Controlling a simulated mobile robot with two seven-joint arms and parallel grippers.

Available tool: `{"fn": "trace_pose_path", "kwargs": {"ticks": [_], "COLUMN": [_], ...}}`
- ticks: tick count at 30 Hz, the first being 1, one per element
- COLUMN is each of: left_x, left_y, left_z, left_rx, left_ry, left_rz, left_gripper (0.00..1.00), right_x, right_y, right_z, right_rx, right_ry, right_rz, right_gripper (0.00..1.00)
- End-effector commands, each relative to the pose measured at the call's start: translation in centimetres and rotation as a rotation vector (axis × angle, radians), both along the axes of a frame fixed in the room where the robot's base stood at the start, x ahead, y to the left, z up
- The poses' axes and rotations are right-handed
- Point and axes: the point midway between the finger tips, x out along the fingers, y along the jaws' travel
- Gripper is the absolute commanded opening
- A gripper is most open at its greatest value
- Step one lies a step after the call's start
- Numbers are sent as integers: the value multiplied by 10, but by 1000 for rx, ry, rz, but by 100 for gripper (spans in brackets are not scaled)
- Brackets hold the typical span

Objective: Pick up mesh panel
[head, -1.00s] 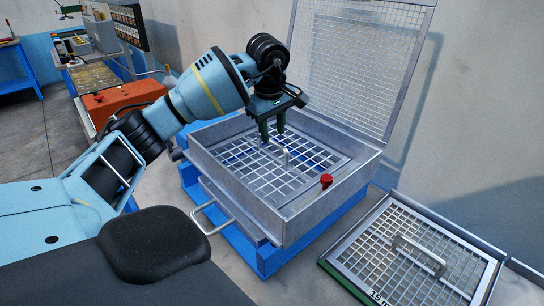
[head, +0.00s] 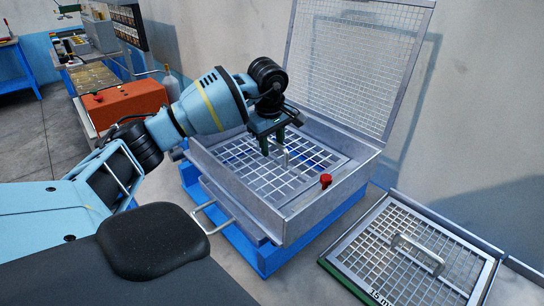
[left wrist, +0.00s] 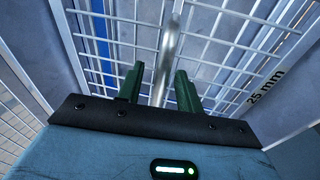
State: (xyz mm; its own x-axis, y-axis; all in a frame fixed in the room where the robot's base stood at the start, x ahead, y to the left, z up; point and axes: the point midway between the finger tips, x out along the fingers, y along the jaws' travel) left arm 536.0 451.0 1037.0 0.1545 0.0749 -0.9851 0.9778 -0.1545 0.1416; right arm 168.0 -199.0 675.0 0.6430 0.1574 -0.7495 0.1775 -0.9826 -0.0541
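A mesh panel (head: 262,178) with square openings lies level inside the open grey sieve box (head: 240,193). Its upright bar handle (head: 286,158) stands near the panel's middle. My left gripper (head: 273,147) points down over this panel, beside the handle in the head view. In the left wrist view the two green fingers (left wrist: 160,82) are apart, and the handle (left wrist: 168,55) runs between them with a gap on each side. I cannot tell whether the fingertips reach below its top. This panel's frame carries a "25 mm" mark (left wrist: 266,86). My right gripper is not in view.
A second mesh panel (head: 362,262) with a handle, marked 15 mm, lies in a green-edged holder at the lower right. The box's mesh lid (head: 350,60) stands open at the back. A red knob (head: 325,180) sits on the front rim. An orange case (head: 125,103) is at left.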

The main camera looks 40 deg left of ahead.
Motion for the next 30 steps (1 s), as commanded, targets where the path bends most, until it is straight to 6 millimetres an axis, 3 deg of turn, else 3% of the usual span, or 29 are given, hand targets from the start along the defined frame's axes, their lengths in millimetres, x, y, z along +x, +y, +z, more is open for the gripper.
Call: {"fn": "trace_pose_path", "kwargs": {"ticks": [13,22,30], "left_x": [0,0,0], "left_y": [0,0,0], "left_z": [-3,-3,-1], "left_rx": [0,0,1], "left_ry": [1,1,-3], "left_rz": [0,0,0], "left_gripper": [36,0,0], "right_x": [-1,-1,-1], "right_y": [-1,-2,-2], "right_z": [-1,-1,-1], "right_rx": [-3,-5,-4], "right_ry": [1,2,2], "right_rz": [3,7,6], "right_gripper": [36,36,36]}}
